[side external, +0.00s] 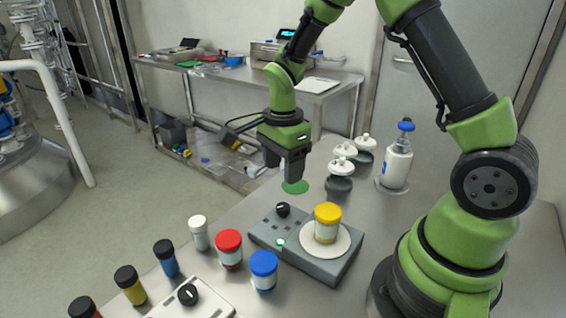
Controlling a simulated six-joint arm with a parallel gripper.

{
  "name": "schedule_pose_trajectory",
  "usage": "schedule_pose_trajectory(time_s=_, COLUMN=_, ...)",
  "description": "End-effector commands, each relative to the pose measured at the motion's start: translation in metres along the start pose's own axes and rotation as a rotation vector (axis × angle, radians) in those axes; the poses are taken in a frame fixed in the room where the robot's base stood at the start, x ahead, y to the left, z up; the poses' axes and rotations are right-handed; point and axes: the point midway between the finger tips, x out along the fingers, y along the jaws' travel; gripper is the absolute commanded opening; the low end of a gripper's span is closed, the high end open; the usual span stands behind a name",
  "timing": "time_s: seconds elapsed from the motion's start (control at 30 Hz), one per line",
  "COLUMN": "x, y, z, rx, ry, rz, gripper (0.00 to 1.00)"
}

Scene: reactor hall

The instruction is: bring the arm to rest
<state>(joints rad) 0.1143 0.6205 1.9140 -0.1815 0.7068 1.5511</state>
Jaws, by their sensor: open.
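My gripper (284,172) hangs from the green and black arm, pointing down above the steel table. Its jaws are open and I see nothing between them. The device has a black knob (283,210), a lit green spot (280,242) and a white round plate (340,247). A jar with a yellow lid (327,222) stands upright on that plate, apart from my gripper.
A red-lidded jar (229,249), a blue-lidded jar (263,271) and several small capped vials stand at the front left. A white panel with a black knob (188,295) lies there. White-topped weights (343,165) and a blue-capped bottle (397,160) stand behind right.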

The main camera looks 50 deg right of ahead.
Motion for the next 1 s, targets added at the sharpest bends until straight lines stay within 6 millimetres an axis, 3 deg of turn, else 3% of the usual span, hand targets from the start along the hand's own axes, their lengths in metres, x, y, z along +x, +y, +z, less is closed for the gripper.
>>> schedule_pose_trajectory(time_s=0.37, x=-0.005, y=0.000, z=0.000, rx=-0.003, ry=0.000, rz=-0.002, gripper=0.56)
schedule_pose_trajectory(time_s=0.47, x=-0.015, y=0.002, z=0.002, rx=-0.038, ry=-0.007, rz=-0.021, gripper=0.56)
schedule_pose_trajectory(time_s=0.67, x=-0.074, y=0.021, z=0.009, rx=-0.305, ry=-0.036, rz=-0.146, gripper=0.56)
schedule_pose_trajectory(time_s=0.8, x=-0.119, y=0.051, z=0.014, rx=-0.568, ry=-0.041, rz=-0.268, gripper=0.56)
schedule_pose_trajectory(time_s=1.0, x=-0.163, y=0.103, z=0.017, rx=-0.946, ry=-0.002, rz=-0.454, gripper=0.56)
